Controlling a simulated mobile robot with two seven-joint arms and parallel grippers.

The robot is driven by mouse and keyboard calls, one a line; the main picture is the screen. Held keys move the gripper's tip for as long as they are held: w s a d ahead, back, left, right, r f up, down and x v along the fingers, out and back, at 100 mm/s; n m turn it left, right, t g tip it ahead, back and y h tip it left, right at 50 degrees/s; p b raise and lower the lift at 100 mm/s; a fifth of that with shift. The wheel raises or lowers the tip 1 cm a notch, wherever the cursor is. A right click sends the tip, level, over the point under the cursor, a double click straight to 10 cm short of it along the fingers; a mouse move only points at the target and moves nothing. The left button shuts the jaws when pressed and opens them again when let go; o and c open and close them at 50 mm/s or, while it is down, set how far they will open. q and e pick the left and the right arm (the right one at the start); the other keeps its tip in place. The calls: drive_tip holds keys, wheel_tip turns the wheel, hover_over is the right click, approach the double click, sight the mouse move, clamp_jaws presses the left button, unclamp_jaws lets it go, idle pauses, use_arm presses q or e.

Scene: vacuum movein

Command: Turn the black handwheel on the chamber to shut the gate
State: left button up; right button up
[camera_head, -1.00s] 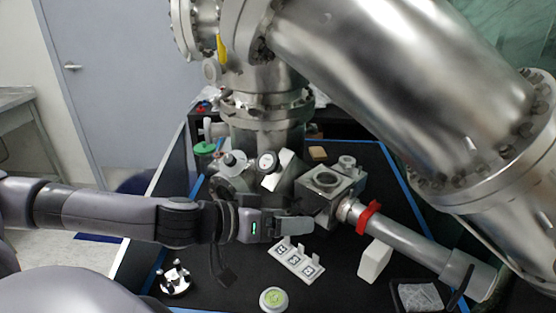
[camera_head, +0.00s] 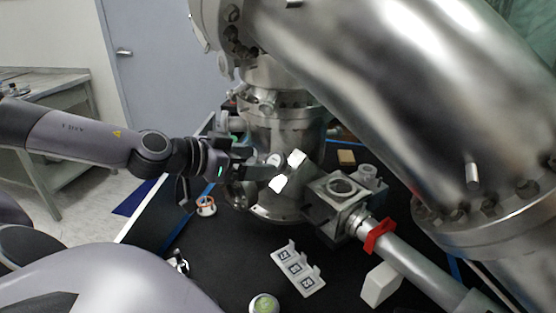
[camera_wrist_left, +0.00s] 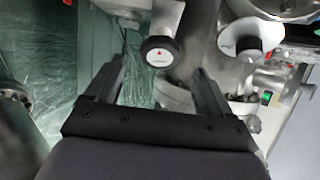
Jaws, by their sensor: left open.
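The metal chamber (camera_head: 282,135) stands upright in the middle of the head view. A round white-faced dial (camera_head: 273,160) with a dark rim is on its front; it also shows in the left wrist view (camera_wrist_left: 160,52), with a red mark. My left gripper (camera_head: 268,168) is open and empty, its fingers pointing at the dial. In the wrist view the dial appears between the fingertips; I cannot tell whether they touch it. A dark rounded part (camera_head: 238,195) sits below the gripper, partly hidden. I cannot say for sure which part is the black handwheel. My right gripper is not in view.
A large metal pipe (camera_head: 400,90) slants over the right side. A metal block (camera_head: 338,190) with a red clamp (camera_head: 380,236) on its tube lies right of the chamber. A white tagged bracket (camera_head: 298,268) and a white block (camera_head: 378,286) stand on the black tabletop (camera_head: 225,250).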

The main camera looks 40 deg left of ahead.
sight(273, 162)
use_arm(q)
drive_tip(key=shift+p+x, duration=1.15)
drive_tip(key=shift+x, duration=0.65)
drive_tip(key=shift+w+d+p, duration=0.1)
drive_tip(key=shift+w+p, duration=0.25)
drive_tip(key=shift+p+x, duration=0.75)
drive_tip(key=shift+x, duration=0.2)
drive_tip(key=shift+f, duration=0.15)
drive_tip(key=c, duration=1)
